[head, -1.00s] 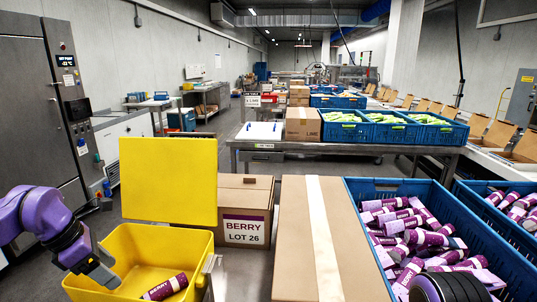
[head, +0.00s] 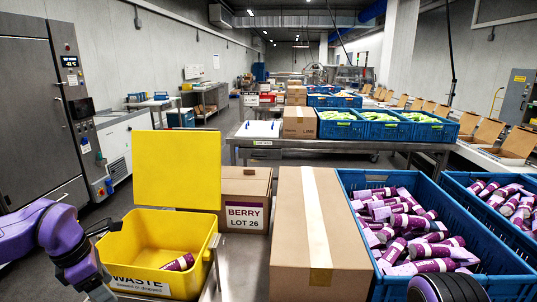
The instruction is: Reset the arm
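My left gripper (head: 98,284) is at the lower left of the head view, beside the left side of the yellow waste bin (head: 205,275). Its purple arm comes in from the left edge, and the fingertips are low and partly cut off, so their opening is unclear. Nothing can be seen held in it. A purple wrapped lolly (head: 179,262) lies inside the bin, whose yellow lid (head: 177,169) stands open. A dark rounded part of my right arm shows at the bottom right edge; the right gripper is out of view.
A closed, taped carton (head: 317,230) stands right of the bin, with a "BERRY LOT 26" box (head: 244,214) behind. Blue crates of purple-wrapped lollies (head: 350,183) (head: 455,183) fill the right side. A steel table (head: 300,143) with a lime box and green-filled crates stands farther back.

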